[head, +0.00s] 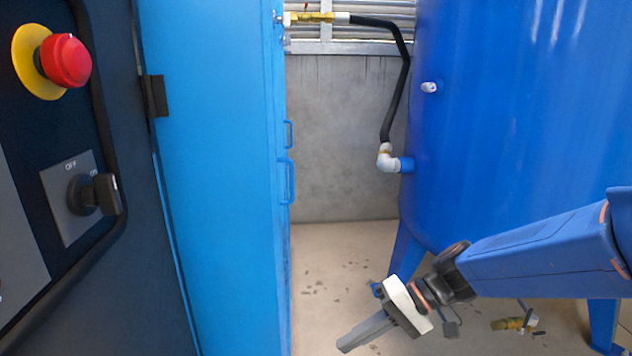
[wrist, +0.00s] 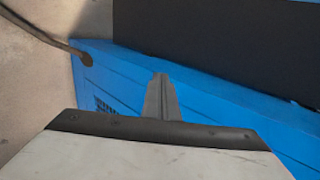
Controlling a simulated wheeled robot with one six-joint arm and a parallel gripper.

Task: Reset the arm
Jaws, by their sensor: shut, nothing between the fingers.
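My gripper (head: 365,331) is at the lower middle of the head view, at the end of my blue arm, which reaches in from the right. Its grey fingers are together and point down to the left, with nothing between them. They are in front of the floor and apart from the blue cabinet. In the wrist view the shut fingers (wrist: 161,97) stand up from the middle, in front of a blue surface with a dark panel above it.
A light blue cabinet (head: 215,180) stands left of centre, beside a dark panel with a red button (head: 66,60) and an on/off switch (head: 92,194). A large blue tank (head: 520,110) on legs is at right. A black hose (head: 398,95) joins them. Open floor (head: 335,270) lies between.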

